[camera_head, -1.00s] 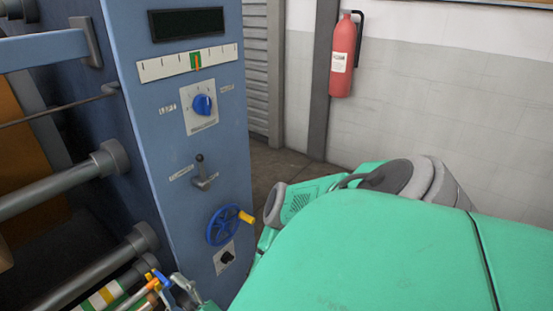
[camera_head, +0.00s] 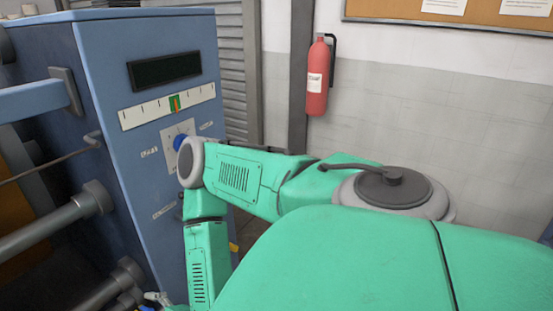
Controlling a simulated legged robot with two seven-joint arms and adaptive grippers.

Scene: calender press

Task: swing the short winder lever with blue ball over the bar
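The blue press cabinet (camera_head: 120,130) stands at the left. The short winder lever with the blue ball cannot be made out clearly; only a small bluish bit shows at the bottom edge, left of my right forearm. My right arm comes in from the right and bends down in front of the cabinet's panel. A small grey metal part of my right gripper (camera_head: 157,298) shows at the bottom edge; its fingers are mostly cut off, so open or shut cannot be told. My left gripper is not in view.
My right arm covers much of the panel; a blue knob (camera_head: 179,142) is partly visible. Grey rollers (camera_head: 60,219) jut out at lower left. A fire extinguisher (camera_head: 317,80) hangs on the back wall.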

